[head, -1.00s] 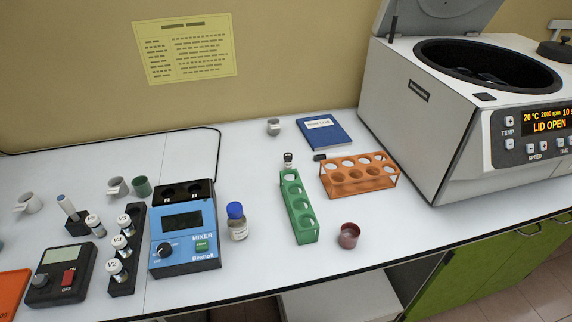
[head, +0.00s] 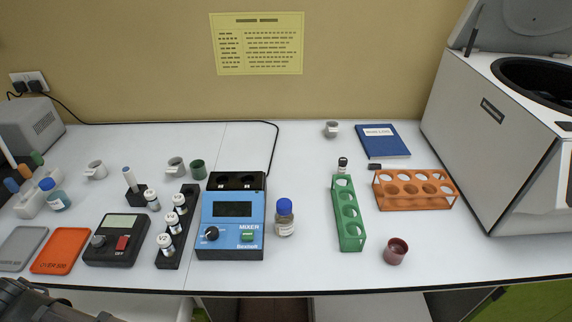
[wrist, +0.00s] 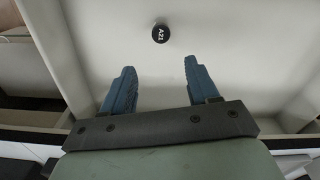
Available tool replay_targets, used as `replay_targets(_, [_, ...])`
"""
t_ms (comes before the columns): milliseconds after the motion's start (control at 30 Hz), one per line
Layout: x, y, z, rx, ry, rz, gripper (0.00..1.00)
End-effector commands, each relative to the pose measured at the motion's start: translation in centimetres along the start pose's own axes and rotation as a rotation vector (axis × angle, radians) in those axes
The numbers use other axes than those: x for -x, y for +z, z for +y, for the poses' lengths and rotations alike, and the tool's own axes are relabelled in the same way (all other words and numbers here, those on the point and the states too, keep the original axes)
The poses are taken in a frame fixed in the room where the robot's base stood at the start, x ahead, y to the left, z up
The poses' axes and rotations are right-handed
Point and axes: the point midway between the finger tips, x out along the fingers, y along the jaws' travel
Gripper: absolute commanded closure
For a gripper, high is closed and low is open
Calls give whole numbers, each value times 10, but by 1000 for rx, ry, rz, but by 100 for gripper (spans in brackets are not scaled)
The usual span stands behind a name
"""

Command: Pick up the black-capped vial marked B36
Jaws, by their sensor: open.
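A black-capped vial (head: 342,165) stands at the far end of the green rack (head: 350,243) in the head view; its marking is too small to read. No marking B36 is readable in either view. My gripper (wrist: 159,68) is open, with nothing between its two blue fingers. The cap lies ahead of the gap, apart from both fingers.
The orange rack (head: 415,206) looks empty, and a dark red cup (head: 396,250) stands in front. The blue mixer (head: 231,245), a blue-capped bottle (head: 284,218) and a black rack of white-capped vials (head: 171,262) stand left. The centrifuge (head: 489,150) is at right, lid open.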

Motion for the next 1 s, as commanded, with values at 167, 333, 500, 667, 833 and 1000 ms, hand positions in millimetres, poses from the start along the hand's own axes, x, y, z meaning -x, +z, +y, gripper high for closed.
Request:
replay_targets(167, [44, -58, 19, 125, -19, -17, 40])
replay_targets(333, [88, -110, 53, 267, -41, -33, 40])
replay_targets(500, [93, -134, 96, 305, -47, -38, 40])
replay_targets(667, [95, -149, 124, 316, -50, -38, 40])
replay_targets(833, [97, -164, 148, 330, -51, -26, 40])
replay_targets(1000, [102, -206, 159, 392, -26, 78, 40])
